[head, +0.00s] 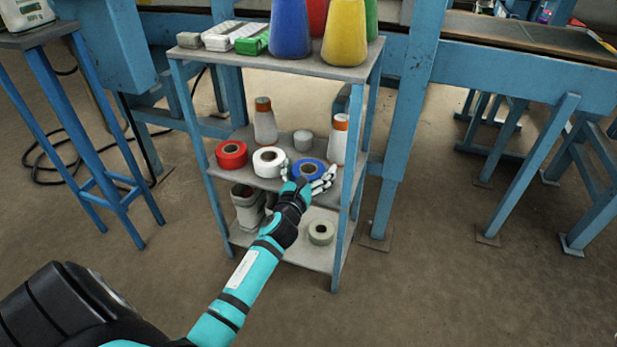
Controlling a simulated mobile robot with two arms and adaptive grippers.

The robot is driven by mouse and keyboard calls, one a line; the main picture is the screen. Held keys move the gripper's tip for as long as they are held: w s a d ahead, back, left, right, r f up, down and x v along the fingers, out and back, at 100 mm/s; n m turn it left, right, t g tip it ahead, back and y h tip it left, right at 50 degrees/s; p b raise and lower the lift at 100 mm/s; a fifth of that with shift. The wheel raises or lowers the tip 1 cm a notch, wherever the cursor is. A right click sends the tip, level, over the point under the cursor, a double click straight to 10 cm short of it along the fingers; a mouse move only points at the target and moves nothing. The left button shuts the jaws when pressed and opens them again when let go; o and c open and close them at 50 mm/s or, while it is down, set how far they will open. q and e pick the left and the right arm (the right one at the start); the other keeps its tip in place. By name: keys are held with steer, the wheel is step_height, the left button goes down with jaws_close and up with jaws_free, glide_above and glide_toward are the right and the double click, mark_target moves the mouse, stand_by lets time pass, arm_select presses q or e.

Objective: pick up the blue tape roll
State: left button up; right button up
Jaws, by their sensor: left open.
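The blue tape roll (309,166) lies flat on the middle shelf of a small rack, toward its right side. My left gripper (307,178) is at the front of this roll, with its open fingers on either side of the roll's near edge. I cannot tell whether the fingers touch it. The gripper and wrist hide part of the roll's front. My right gripper is not in view.
A white roll (268,160) and a red roll (231,154) lie left of the blue one. Orange-topped bottles (339,138) stand behind. The top shelf (300,63) with coloured cones is above; a rack post (352,150) stands close at right.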

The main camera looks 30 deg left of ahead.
arm_select(q)
steer(key=c, duration=1)
steer(key=shift+r, duration=0.15)
